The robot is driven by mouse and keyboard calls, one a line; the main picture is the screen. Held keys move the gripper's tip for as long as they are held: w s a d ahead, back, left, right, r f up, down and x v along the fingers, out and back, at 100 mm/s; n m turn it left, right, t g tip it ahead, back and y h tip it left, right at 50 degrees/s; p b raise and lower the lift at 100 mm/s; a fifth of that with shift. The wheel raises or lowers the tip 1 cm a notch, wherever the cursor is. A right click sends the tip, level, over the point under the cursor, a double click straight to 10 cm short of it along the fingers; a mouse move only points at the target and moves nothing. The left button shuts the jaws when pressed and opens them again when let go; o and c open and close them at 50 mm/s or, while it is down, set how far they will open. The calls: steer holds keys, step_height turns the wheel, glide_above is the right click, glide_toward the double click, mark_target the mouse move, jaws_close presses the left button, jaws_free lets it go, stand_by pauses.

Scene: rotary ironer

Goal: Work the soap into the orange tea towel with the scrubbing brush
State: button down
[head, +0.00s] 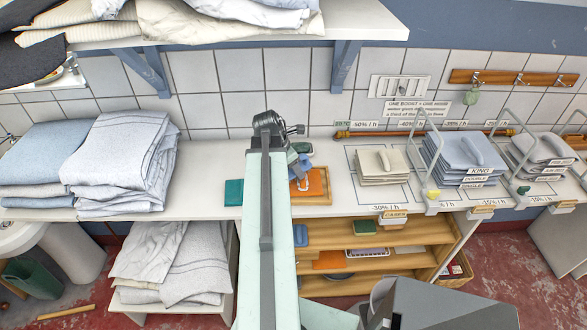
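An orange tea towel (316,182) lies on a wooden board on the white counter, just right of my arm. My arm reaches over the counter, and its end (298,165) is small and dark beside the towel's left part. My arm hides the area left of the towel. I cannot tell whether the fingers are open or shut, or whether they touch the towel. A small pale and brown piece (303,184) shows on the towel near the fingers; I cannot tell whether it is the brush or the soap. A small green object (302,147) lies behind the towel.
A teal block (234,192) lies left of my arm. Grey-blue folded linen (125,160) is stacked at the left. Folded stacks (384,167) and wire stands fill the counter's right. An upper shelf (372,22) overhangs the back left. Wooden shelves (400,234) are below.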

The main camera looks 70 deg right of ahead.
step_height(320, 180, up, 7)
steer(key=p, duration=0.7)
steer(key=shift+d+f, duration=0.1)
steer(key=shift+f, duration=0.05)
